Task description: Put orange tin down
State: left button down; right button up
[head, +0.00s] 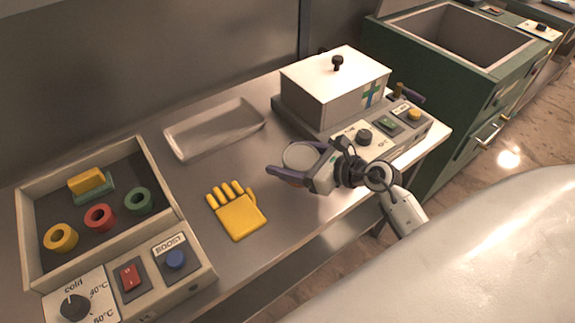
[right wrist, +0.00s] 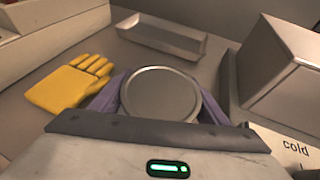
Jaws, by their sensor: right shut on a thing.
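My right gripper (head: 292,160) is shut on a round tin (head: 300,155), one purple finger on each side of it. In the right wrist view the tin (right wrist: 160,93) shows a plain grey round lid between the fingers (right wrist: 160,98). Its side is mostly hidden, so I see no orange on it. The tin is over the metal bench (head: 300,218), in front of the white box and right of the yellow glove. I cannot tell whether its base touches the bench. My left gripper is not in view.
A yellow glove (head: 238,210) lies left of the tin. An empty shallow tray (head: 215,128) is behind it. A white lidded box (head: 335,88) on a control unit stands behind right. A walled bin (head: 158,185) with coloured rings is at left. Bare bench lies between tray and tin.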

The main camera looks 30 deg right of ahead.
notch_tip(320, 180, down, 3)
jog(key=shift+r, duration=0.2)
jog(key=shift+f+b, duration=0.2)
jog(key=shift+b, duration=0.15)
jog(key=o, duration=1.1)
jog(key=shift+r, duration=0.1)
